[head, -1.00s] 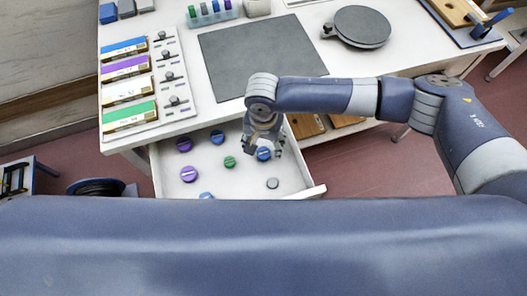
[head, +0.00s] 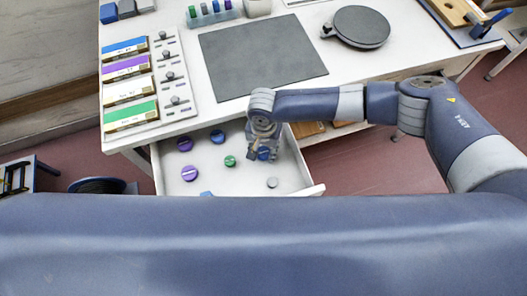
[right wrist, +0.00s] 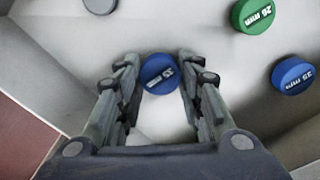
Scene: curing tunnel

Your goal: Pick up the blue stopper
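A round blue stopper (right wrist: 159,73) with a white size label lies between the fingers of my right gripper (right wrist: 158,68) in the right wrist view. The fingers stand on either side of it, with narrow gaps showing, so the gripper looks open. In the head view the right gripper (head: 262,154) is low over the open drawer (head: 250,185) and partly hides this stopper. Two other blue stoppers lie in the drawer, one near the back (head: 217,136) and one at the front (head: 206,194), partly cut off by my body. My left gripper is not in view.
Two purple stoppers (head: 184,144), a green stopper (head: 230,161) and a grey disc (head: 272,182) lie apart in the drawer. The table (head: 185,45) above holds a dark mat (head: 262,57), labelled boxes (head: 128,89) and a round grey plate (head: 361,27).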

